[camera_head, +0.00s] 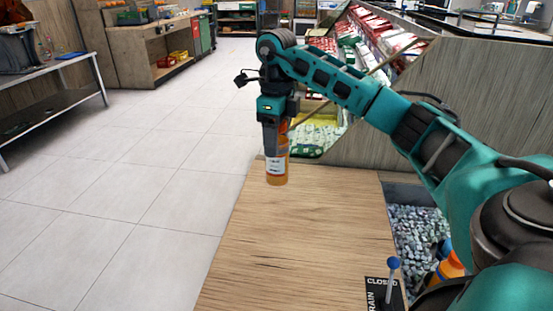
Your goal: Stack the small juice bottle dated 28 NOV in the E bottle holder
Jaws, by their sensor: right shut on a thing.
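A small orange juice bottle (277,168) with a white label hangs upright in my right gripper (276,140). The gripper points down and is shut on the bottle's upper part, hiding its cap. The bottle is in front of the far left corner of the wooden counter; whether its base touches the wood I cannot tell. The label's date is too small to read. No holder marked E can be made out. My left gripper is not in view.
The wooden counter (300,235) is mostly clear. An ice-filled bin (417,228) on its right has an orange bottle (448,268) near my arm. A blue-knobbed lever (393,264) stands on a black "CLOSED" and "DRAIN" plate. A produce display (322,138) stands behind. Tiled floor lies left.

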